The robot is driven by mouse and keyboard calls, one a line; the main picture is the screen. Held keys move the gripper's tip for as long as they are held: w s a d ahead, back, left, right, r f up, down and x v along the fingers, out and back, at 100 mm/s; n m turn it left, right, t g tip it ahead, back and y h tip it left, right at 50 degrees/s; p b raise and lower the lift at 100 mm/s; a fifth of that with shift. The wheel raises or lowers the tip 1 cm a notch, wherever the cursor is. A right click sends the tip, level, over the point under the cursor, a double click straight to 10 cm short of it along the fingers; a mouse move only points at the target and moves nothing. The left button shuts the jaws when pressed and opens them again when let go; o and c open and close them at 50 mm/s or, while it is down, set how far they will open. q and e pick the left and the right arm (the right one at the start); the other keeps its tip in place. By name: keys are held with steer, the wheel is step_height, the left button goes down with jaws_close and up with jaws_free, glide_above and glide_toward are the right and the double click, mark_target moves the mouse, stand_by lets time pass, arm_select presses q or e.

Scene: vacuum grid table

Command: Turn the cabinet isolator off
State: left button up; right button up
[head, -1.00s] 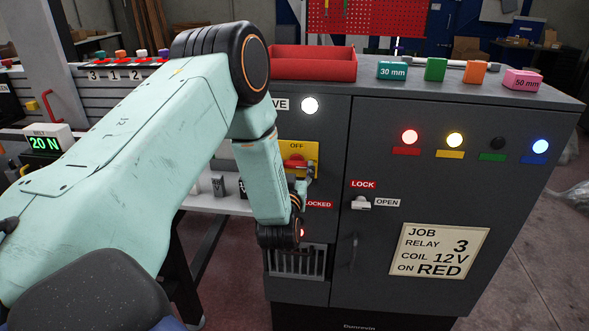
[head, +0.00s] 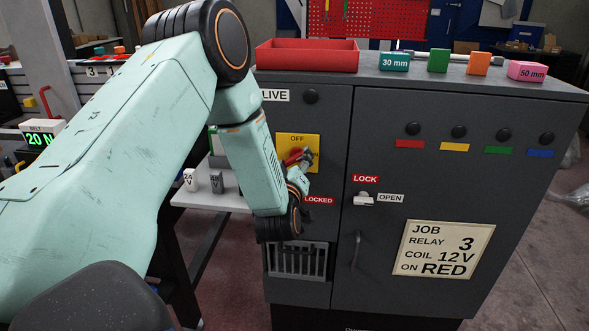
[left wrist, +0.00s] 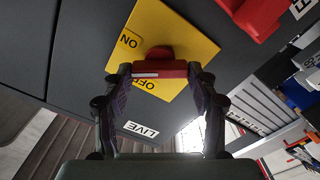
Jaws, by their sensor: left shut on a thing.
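The cabinet isolator has a yellow plate (head: 285,140) on the grey cabinet front, with OFF at its top in the head view. Its red handle (head: 295,155) looks tilted, partly hidden by my left gripper (head: 305,159). In the left wrist view the yellow plate (left wrist: 172,30) shows ON and OFF labels. The red handle (left wrist: 150,70), with a white stripe, spans between the fingers of my left gripper (left wrist: 160,75), which is shut on it. The round lamp (head: 311,96) beside the LIVE label is dark. My right gripper is not in view.
The cabinet door has a LOCK/OPEN latch (head: 363,198), a handle (head: 355,250), a job card (head: 443,250) and several dark lamps. A red tray (head: 307,56) and several coloured blocks stand on top. A side shelf (head: 215,197) holds small parts.

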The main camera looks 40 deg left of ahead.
arm_select(q)
steer(key=n+b, duration=0.1)
steer(key=n, duration=0.1)
steer(key=n+b, duration=0.1)
steer(key=b, duration=0.1)
steer(key=n+b, duration=0.1)
steer(key=n, duration=0.1)
steer(key=shift+a+f+n, duration=0.1)
steer(key=shift+f+n, duration=0.15)
steer(key=shift+n, duration=0.05)
steer(key=shift+s+n+b, duration=0.1)
steer(key=shift+n+b, duration=2.5)
steer(key=shift+n, duration=0.1)
steer(key=o, duration=1.2)
steer(key=shift+r, duration=0.1)
steer(key=shift+c, duration=0.2)
steer(key=v, duration=1.2)
